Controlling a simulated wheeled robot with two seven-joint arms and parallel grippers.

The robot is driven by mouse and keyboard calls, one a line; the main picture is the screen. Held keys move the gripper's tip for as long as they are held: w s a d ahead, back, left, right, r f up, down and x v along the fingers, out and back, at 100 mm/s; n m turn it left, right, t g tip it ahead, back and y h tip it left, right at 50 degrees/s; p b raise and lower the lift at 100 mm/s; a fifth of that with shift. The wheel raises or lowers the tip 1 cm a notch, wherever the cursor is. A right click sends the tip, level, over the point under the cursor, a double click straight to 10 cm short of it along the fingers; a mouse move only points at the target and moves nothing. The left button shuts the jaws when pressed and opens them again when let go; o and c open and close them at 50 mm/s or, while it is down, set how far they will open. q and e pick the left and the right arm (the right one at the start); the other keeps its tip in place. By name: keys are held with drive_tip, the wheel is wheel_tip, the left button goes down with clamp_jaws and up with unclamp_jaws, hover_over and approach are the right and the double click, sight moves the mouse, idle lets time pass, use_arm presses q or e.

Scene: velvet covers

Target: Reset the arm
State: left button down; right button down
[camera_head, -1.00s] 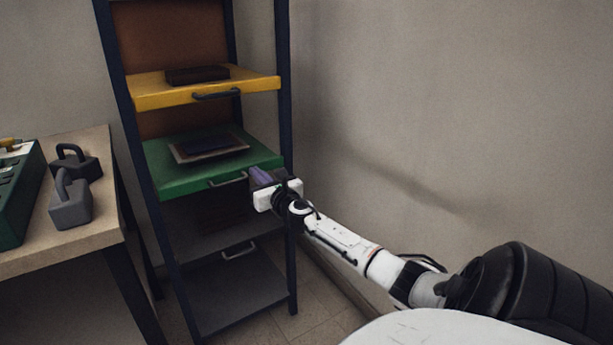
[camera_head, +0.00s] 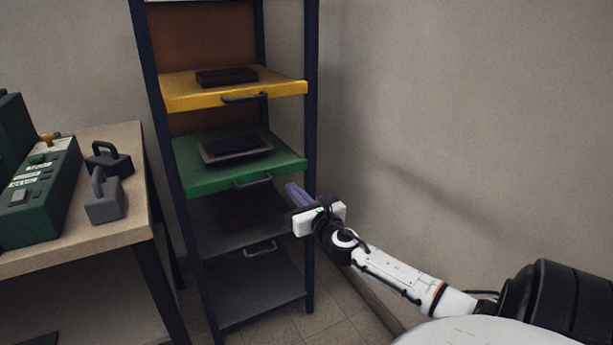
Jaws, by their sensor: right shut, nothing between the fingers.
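My right gripper (camera_head: 298,194) is at the front right of the shelf rack (camera_head: 312,120), just below the level of the green shelf (camera_head: 205,180). Its purple-grey fingers are shut with nothing between them. The right arm (camera_head: 395,272) stretches in from the lower right. My left gripper is not in view.
The rack has a yellow shelf (camera_head: 190,98) with a dark block (camera_head: 227,77). A dark flat item on a tray (camera_head: 237,147) lies on the green shelf. Grey shelves are below. On the left, a wooden table (camera_head: 120,225) bears padlock-shaped weights (camera_head: 104,200) and a green box (camera_head: 38,205).

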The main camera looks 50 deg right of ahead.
drive_tip(key=shift+v, duration=2.3)
drive_tip(key=s+a+f+m+g+y+p, duration=0.25)
drive_tip(key=s+a+f+m, duration=0.25)
drive_tip(key=a+f+m, duration=0.25)
drive_tip(key=s+a+f+m+g+y+p, duration=0.2)
drive_tip(key=s+a+f+m+p, duration=0.15)
drive_tip(key=a+f+m, duration=0.4)
drive_tip(key=s+a+m+g+y+p, duration=0.1)
drive_tip(key=s+a+m, duration=0.3)
drive_tip(key=a, duration=0.4)
drive_tip(key=s+a+f+m+g+y+p, duration=0.1)
drive_tip(key=s+a+m+y, duration=0.1)
drive_tip(key=s+a+m, duration=0.3)
drive_tip(key=s+a+m+g+y+p, duration=0.1)
drive_tip(key=s+a+m, duration=0.4)
drive_tip(key=a, duration=0.7)
drive_tip(key=shift+a+f+y, duration=0.15)
drive_tip(key=shift+f+y, duration=0.15)
drive_tip(key=shift+y, duration=0.45)
